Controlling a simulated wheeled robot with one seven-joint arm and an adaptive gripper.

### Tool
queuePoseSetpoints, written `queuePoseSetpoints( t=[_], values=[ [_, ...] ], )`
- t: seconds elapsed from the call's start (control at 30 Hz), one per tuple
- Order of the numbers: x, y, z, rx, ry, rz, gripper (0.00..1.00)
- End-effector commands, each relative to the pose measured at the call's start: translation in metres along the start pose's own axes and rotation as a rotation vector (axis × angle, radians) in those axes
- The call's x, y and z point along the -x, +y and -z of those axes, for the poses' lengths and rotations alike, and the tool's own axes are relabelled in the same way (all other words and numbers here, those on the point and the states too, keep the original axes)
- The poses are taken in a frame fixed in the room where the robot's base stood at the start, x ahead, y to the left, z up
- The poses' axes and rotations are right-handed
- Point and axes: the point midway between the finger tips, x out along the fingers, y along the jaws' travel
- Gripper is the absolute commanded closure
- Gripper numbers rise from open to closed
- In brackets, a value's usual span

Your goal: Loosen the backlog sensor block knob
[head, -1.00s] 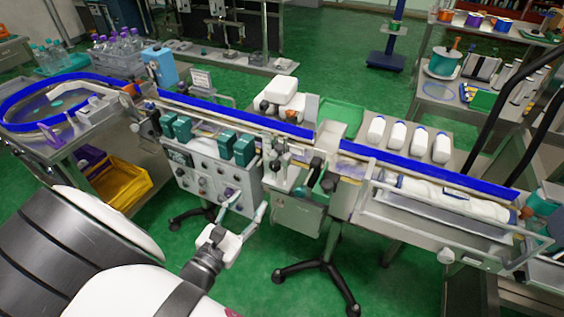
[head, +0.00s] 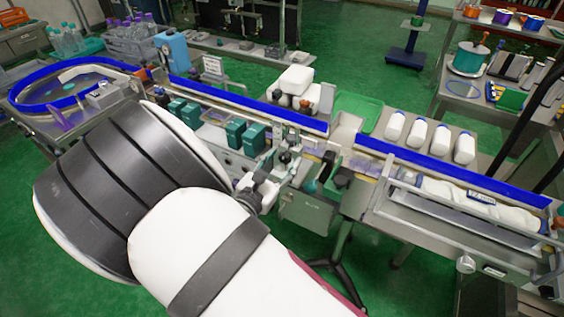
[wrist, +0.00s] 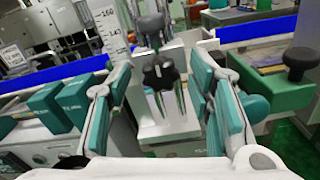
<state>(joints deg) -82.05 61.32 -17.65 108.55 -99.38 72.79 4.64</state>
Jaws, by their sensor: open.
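In the wrist view, a black star-shaped knob (wrist: 160,73) faces me on a grey metal block below a dark upright knob (wrist: 152,24) on a post. My gripper (wrist: 161,68) is open, its two teal-padded fingers on either side of the star knob in the picture, with gaps on both sides. I see no contact. In the head view my gripper (head: 268,182) is beside the conveyor's middle, at the small fixture with dark knobs (head: 285,157). No label shows which knob belongs to the backlog sensor block.
Another black knob (wrist: 301,60) sits on a green block at right. Teal boxes (head: 236,131) stand left of the fixture. The blue conveyor rail (head: 245,103) runs behind. A ruler scale (wrist: 108,28) stands behind my left finger. White bottles (head: 417,133) stand at right.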

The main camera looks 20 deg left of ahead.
Motion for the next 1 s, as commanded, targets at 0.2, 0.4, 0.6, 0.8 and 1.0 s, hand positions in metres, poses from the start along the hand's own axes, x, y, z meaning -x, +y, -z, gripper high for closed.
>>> queuePoseSetpoints(
  t=[0.2,0.4,0.6,0.8,1.0],
  values=[
    [0.0002,0.0000,-0.0002,0.000,0.000,0.000,0.62],
    [0.0002,-0.0001,-0.0002,0.000,0.000,0.000,1.00],
    [0.0003,-0.0001,-0.0001,0.006,0.000,0.000,1.00],
    [0.0004,0.0000,-0.0003,0.063,0.000,0.001,1.00],
    [0.0007,0.0002,-0.0006,0.191,0.000,0.001,1.00]
  ],
)
